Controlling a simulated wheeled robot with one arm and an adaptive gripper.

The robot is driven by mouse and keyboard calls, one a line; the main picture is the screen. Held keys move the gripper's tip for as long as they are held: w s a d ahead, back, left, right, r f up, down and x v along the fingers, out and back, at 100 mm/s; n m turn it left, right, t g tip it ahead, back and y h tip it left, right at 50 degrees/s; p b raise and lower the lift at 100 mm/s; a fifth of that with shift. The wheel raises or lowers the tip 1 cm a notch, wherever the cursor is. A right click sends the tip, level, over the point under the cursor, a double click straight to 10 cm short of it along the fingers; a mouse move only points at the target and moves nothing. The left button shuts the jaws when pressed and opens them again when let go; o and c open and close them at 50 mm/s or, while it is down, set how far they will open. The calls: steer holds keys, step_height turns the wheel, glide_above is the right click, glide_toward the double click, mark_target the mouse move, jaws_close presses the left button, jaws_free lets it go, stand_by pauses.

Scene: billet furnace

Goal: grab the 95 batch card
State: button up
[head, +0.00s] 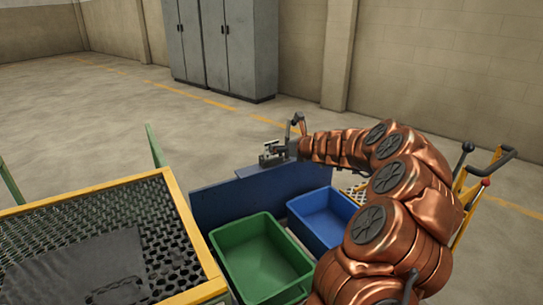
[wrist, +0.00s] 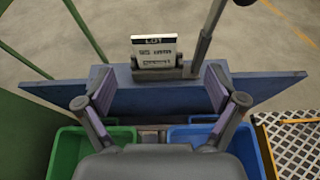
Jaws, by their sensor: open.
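The batch card (wrist: 154,46) is a small white plate with a dark top band reading "LOT" and a line that seems to start with 95. It stands upright in a dark holder (wrist: 157,72) at the top edge of a blue panel (wrist: 270,88). My gripper (wrist: 160,92) is open, its two pads wide apart on either side of the view, with the card beyond and between them, untouched. In the head view my gripper (head: 273,153) is small above the blue panel (head: 250,192), and I cannot make out the card there.
A green bin (head: 260,258) and a blue bin (head: 322,217) stand below the panel. A yellow-framed mesh table (head: 185,215) is at the left. A thin grey post (wrist: 207,35) rises just right of the card. A yellow cart handle (head: 485,180) is at the right.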

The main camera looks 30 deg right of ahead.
mark_target(268, 156)
steer(key=shift+a+b+x, duration=0.15)
steer(key=shift+a+x, duration=0.05)
steer(key=shift+x, duration=1.65)
steer(key=shift+a+b+x, duration=0.15)
steer(key=shift+x, duration=1.7)
steer(key=c, duration=1.1)
